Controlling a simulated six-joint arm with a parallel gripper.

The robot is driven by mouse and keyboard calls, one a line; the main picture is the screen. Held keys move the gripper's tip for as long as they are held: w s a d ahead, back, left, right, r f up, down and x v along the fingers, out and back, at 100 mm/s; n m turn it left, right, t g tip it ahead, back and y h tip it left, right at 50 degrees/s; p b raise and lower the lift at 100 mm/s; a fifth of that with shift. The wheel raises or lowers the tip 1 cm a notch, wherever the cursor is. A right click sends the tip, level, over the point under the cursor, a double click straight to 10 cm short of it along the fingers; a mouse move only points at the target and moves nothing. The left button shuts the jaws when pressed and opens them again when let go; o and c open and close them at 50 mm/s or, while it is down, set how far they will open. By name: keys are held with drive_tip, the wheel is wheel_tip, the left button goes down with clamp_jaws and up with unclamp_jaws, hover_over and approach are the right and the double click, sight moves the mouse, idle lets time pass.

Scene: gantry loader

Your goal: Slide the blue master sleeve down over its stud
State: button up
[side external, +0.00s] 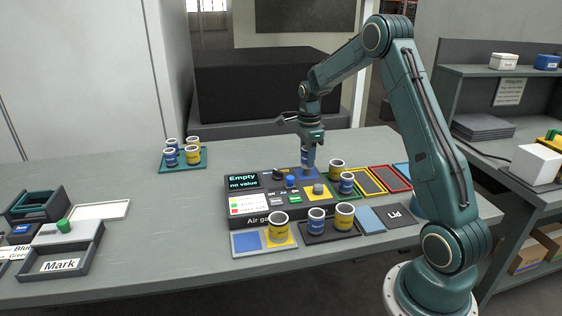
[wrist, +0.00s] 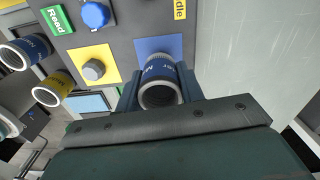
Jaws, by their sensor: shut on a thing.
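The blue master sleeve (wrist: 159,70) is in my gripper (wrist: 159,78), between the two fingers, with its open end toward the wrist camera. In the side view the sleeve (side external: 304,157) is upright at my gripper (side external: 308,163), above the back part of the air gauge console (side external: 246,207). A blue square (wrist: 150,45) on the console lies just beyond the sleeve in the wrist view. The blue square's stud is hidden, so I cannot tell whether the sleeve is around it. A grey stud (wrist: 93,69) stands bare on the yellow square (wrist: 82,55) beside it.
The gauge display (side external: 243,181) reads "Empty, no value". A teal tray (side external: 170,169) holds several more.

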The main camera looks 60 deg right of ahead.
drive_tip(key=shift+f, duration=1.05)
drive_tip(key=shift+f, duration=0.25)
idle(0.6)
drive_tip(key=o, duration=1.5)
drive_tip(key=shift+o, duration=0.2)
drive_tip(key=shift+r, duration=0.1)
wheel_tip(320, 180, up, 9)
idle(0.8)
idle(0.5)
